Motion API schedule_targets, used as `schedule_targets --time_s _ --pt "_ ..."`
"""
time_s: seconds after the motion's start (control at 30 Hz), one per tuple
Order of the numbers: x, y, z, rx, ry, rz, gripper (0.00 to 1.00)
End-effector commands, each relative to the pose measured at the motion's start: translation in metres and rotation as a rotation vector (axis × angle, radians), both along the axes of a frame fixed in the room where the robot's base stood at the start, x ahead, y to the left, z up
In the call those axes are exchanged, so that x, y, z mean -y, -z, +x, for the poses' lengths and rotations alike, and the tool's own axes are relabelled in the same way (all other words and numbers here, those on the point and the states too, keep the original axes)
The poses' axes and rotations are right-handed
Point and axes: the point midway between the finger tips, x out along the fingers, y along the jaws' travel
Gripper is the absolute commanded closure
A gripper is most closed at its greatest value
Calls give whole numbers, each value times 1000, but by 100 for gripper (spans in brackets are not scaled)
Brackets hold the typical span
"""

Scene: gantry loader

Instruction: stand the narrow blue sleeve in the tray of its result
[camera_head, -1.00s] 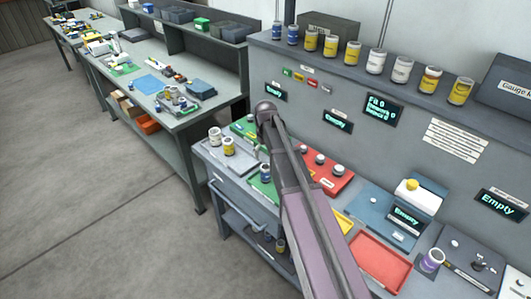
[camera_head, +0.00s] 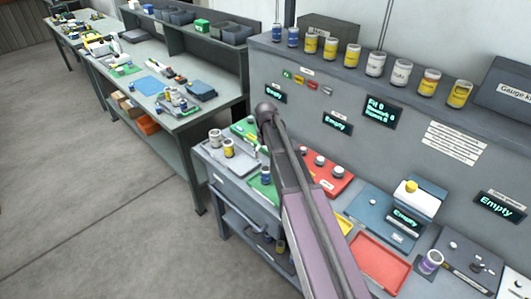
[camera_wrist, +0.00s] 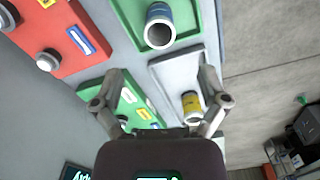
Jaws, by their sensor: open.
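A blue-banded sleeve (camera_head: 265,175) stands on the front green tray (camera_head: 268,190) on the near bench. In the wrist view this sleeve (camera_wrist: 159,27) shows its open end, on the green tray (camera_wrist: 190,12). My gripper (camera_wrist: 162,72) is open and empty, its fingers spread below the sleeve in the picture and apart from it. A yellow-banded sleeve (camera_wrist: 191,104) is on the grey tray (camera_wrist: 165,72), close to the right finger. More blue sleeves (camera_head: 286,34) stand on the upper shelf. I cannot tell which is the narrow one. My arm hides the gripper in the head view.
Floor at left is clear.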

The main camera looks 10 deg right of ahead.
Motion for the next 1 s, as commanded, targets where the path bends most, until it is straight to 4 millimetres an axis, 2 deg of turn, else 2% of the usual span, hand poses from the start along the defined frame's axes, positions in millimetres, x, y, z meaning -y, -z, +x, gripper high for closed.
schedule_targets --time_s 0.17,0.27,0.5,0.6,0.7,0.77,1.0 --pt "1 0 -37 0 34 0 7" --pt "1 0 -71 0 71 0 7" --pt "2 0 -167 0 186 0 7" --pt "3 0 -197 0 226 0 7" --pt "2 0 -216 0 254 0 7" --pt "2 0 -222 0 263 0 7" --pt "2 0 -224 0 273 0 7"
